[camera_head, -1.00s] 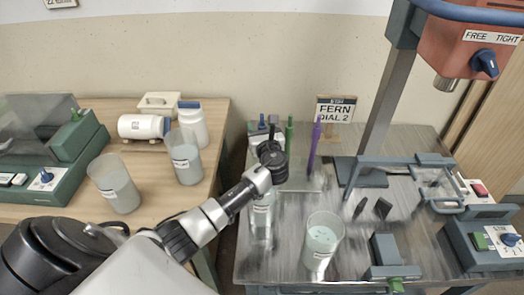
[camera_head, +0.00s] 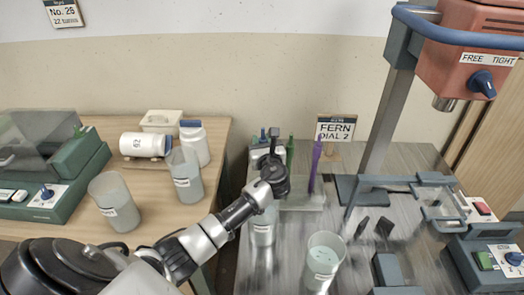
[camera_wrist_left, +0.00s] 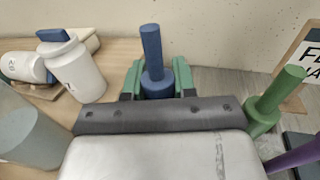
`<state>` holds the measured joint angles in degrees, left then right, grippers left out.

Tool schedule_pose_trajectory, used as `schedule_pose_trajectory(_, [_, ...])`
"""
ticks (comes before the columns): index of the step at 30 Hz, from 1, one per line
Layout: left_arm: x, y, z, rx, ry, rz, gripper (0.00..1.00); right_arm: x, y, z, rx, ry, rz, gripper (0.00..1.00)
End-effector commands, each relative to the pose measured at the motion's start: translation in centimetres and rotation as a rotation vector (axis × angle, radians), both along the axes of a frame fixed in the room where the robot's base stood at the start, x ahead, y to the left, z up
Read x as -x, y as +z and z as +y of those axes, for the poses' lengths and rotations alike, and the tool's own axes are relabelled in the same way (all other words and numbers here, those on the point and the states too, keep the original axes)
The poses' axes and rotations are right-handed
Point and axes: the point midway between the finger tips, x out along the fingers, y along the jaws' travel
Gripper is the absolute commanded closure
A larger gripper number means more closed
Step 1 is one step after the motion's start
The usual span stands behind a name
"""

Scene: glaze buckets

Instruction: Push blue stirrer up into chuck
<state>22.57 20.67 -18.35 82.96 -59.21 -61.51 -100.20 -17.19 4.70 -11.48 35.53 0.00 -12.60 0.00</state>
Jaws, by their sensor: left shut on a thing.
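The blue stirrer (camera_wrist_left: 152,52) stands upright in the left wrist view, its thick collar between the green fingers of my left gripper (camera_wrist_left: 158,82). The gripper is shut on it. In the head view my left gripper (camera_head: 265,148) is at the rack, and the stirrer's top (camera_head: 274,132) shows just above the wrist. Its lower end is hidden, so I cannot tell whether it still sits in the rack. The metal chuck (camera_head: 444,103) hangs under the orange mixer head (camera_head: 472,50) at upper right, well away from the stirrer. My right gripper is out of view.
A green stirrer (camera_head: 290,153) and purple stirrer (camera_head: 315,163) stand close to the right in the rack (camera_head: 302,201). A bucket (camera_head: 322,262) stands on the metal table. The mixer's column (camera_head: 385,125) and clamp frame (camera_head: 420,181) stand to the right. The "FREE TIGHT" dial (camera_head: 482,82) is on the head.

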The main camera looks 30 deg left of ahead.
Motion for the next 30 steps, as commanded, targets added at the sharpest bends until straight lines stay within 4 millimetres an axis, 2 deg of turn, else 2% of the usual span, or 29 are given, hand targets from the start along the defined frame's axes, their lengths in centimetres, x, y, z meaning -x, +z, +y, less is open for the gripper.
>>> schedule_pose_trajectory(1, [0.0, 1.4, 0.0, 0.0, -0.001, -0.007, 0.97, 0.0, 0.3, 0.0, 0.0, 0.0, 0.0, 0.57])
schedule_pose_trajectory(6, [-0.1, 4.9, 0.0, -0.001, -0.001, -0.008, 0.97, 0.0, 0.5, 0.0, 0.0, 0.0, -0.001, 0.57])
schedule_pose_trajectory(12, [0.0, 7.7, 0.1, -0.001, 0.0, -0.006, 0.97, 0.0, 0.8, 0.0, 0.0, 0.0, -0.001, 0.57])
schedule_pose_trajectory(30, [0.0, 11.4, 0.0, -0.001, 0.0, -0.003, 0.97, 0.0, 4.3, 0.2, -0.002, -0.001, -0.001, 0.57])
